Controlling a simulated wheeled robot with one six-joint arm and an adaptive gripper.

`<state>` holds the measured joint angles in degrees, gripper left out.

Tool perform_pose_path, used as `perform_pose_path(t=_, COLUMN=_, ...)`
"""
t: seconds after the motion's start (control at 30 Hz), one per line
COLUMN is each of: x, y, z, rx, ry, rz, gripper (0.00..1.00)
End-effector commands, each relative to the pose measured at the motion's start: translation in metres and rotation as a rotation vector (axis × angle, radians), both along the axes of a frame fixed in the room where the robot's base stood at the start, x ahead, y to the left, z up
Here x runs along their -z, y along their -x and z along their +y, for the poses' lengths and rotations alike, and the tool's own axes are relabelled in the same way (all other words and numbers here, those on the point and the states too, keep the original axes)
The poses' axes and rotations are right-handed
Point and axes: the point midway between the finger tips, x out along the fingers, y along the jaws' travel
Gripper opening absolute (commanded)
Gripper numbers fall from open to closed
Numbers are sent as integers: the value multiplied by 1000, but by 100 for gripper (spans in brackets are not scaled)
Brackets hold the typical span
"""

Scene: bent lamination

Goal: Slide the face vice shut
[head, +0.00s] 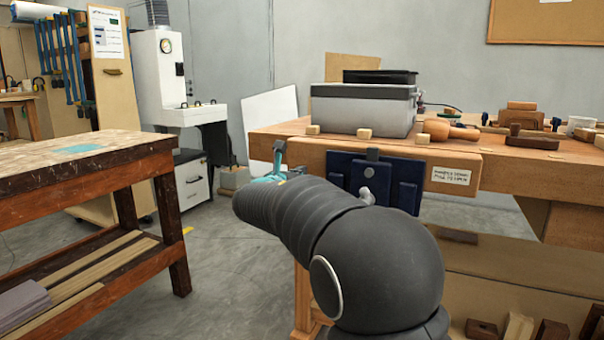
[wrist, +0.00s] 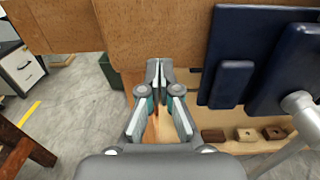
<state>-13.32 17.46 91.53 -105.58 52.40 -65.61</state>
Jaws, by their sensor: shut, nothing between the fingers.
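The face vice (head: 407,186) is a dark blue metal assembly on the bench's front, with a grey handle (head: 367,194) low on it. My arm hides its lower part in the head view. In the wrist view its blue plates (wrist: 233,35) fill the right side, with the grey handle (wrist: 299,104) at the right edge. My gripper (wrist: 158,68) is shut and empty, its fingertips together just left of the blue plates, near the wooden bench front. In the head view my gripper (head: 279,160) shows partly, left of the vice; I cannot tell whether it touches anything.
The wooden workbench (head: 470,160) carries a grey case (head: 360,112), a mallet (head: 450,131) and several wooden tools. A second table (head: 80,160) stands at the left. The floor (head: 205,280) between them is clear. Small blocks (wrist: 245,134) lie below the vice.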

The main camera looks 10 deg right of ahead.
Motion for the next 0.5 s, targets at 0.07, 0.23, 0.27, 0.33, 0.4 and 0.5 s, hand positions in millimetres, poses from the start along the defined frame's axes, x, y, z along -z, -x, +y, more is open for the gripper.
perform_pose_path(t=0.07, x=0, y=13, z=10, rx=0, ry=-1, rz=-1, gripper=0)
perform_pose_path(t=0.23, x=0, y=43, z=35, rx=-6, ry=0, rz=0, gripper=0)
perform_pose_path(t=0.27, x=0, y=47, z=40, rx=-8, ry=-1, rz=1, gripper=0)
perform_pose_path(t=0.33, x=0, y=58, z=49, rx=-9, ry=-1, rz=1, gripper=0)
perform_pose_path(t=0.4, x=1, y=67, z=56, rx=-9, ry=-1, rz=2, gripper=0)
perform_pose_path(t=0.5, x=1, y=76, z=62, rx=-8, ry=-1, rz=2, gripper=0)
